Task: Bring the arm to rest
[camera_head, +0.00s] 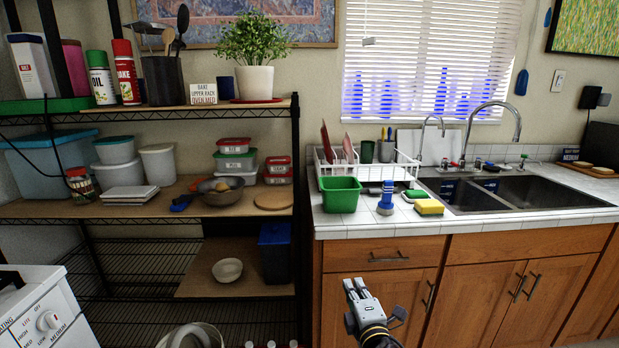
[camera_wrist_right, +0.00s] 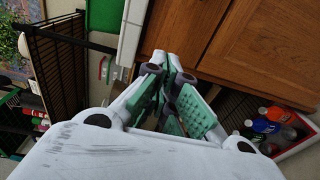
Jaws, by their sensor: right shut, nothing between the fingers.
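My right gripper (camera_head: 355,287) shows at the bottom middle of the head view, in front of the wooden cabinet doors and below the counter edge. In the right wrist view its fingers (camera_wrist_right: 168,75) are closed together with nothing between them. The cabinet wood fills the top of that view behind the fingertips. My left gripper is not in either view.
A tiled counter (camera_head: 334,220) holds a green bin (camera_head: 341,194), a yellow sponge (camera_head: 429,207), a dish rack and a sink (camera_head: 515,193). A loaded shelf unit (camera_head: 150,209) stands at the left. A crate of bottles (camera_wrist_right: 300,146) shows in the right wrist view.

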